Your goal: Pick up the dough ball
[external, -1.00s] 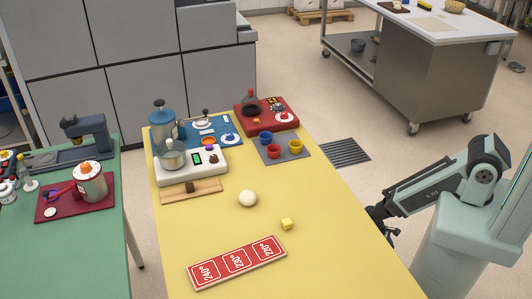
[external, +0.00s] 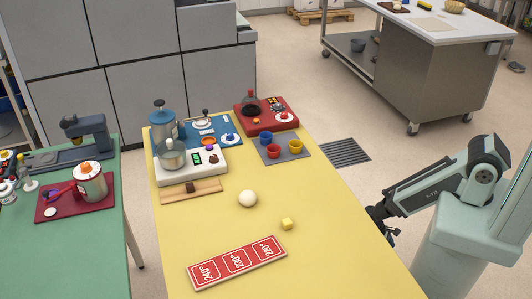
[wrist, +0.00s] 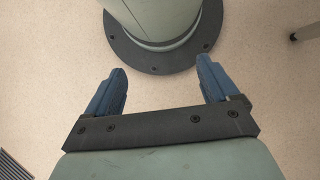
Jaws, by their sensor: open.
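The dough ball (external: 248,198) is a pale cream sphere on the yellow table (external: 330,255), near its middle. My gripper (external: 382,222) is beyond the table's right edge, well apart from the ball and to its right. In the wrist view my gripper (wrist: 161,88) shows two blue fingers spread wide with nothing between them.
A red-and-white temperature board (external: 237,263) lies in front. A wooden board (external: 191,191), a scale (external: 190,166), a grey tray with cups (external: 281,147) and a red tray (external: 266,117) stand behind. The table's right side is clear.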

